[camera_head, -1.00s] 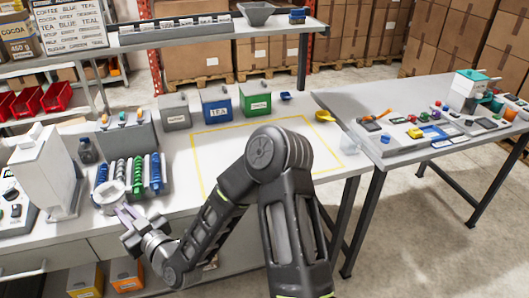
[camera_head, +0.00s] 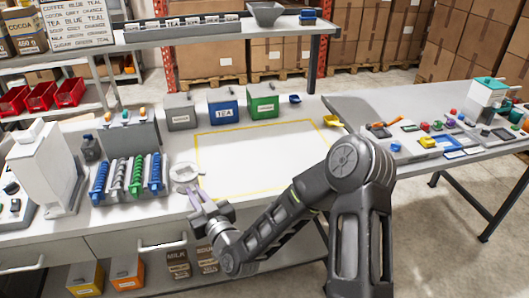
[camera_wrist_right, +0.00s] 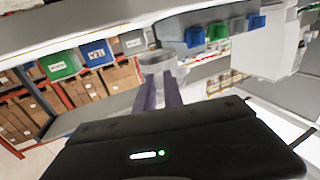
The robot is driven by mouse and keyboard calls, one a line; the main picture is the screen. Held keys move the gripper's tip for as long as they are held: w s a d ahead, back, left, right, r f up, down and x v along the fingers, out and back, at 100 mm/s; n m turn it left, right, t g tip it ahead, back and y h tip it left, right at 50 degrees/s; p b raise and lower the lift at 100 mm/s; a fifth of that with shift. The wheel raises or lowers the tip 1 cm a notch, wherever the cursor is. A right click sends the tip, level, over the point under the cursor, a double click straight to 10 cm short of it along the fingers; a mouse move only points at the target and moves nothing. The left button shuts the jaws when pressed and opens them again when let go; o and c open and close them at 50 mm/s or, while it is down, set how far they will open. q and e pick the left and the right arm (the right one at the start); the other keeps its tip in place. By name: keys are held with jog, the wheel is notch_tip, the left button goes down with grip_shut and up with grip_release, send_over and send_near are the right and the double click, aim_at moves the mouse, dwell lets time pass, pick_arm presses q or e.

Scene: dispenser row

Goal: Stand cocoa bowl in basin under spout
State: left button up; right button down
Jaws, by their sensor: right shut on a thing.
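A pale round bowl (camera_head: 184,171) is at the tips of my right gripper (camera_head: 192,190), which is shut on its near side. The bowl is just right of the dispenser row (camera_head: 128,178), with its blue, grey and green coils; I cannot tell its exact height over the counter. In the right wrist view the bowl (camera_wrist_right: 158,60) shows beyond the purple fingers of the gripper (camera_wrist_right: 160,88). No spout or basin is clearly identifiable. My left gripper is not in view.
A white machine (camera_head: 45,170) stands at the left. Grey, blue TEA (camera_head: 223,112) and green (camera_head: 262,100) canisters stand at the back. The yellow-outlined area (camera_head: 265,150) is largely clear. A side table at the right holds many small items.

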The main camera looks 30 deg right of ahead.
jog(key=shift+w, duration=0.2)
jog(key=h+b, duration=0.1)
jog(key=b, duration=0.2)
send_over(214, 198)
jog(key=shift+f+m, duration=0.3)
jog(key=shift+f, duration=0.15)
jog(key=d, duration=0.2)
jog(key=w+d+h+b, duration=0.1)
jog(key=d, duration=0.2)
jog(key=w+d+r+m+h+b, duration=0.1)
jog(key=d, duration=0.2)
jog(key=shift+w, duration=0.2)
jog(key=d+r+m+g+h+b, duration=0.1)
jog(key=d+r, duration=0.4)
jog(key=d, duration=0.7)
jog(key=shift+w+m+h+b, duration=0.3)
jog(key=shift+m+h+b, duration=0.3)
jog(key=shift+h+b, duration=0.35)
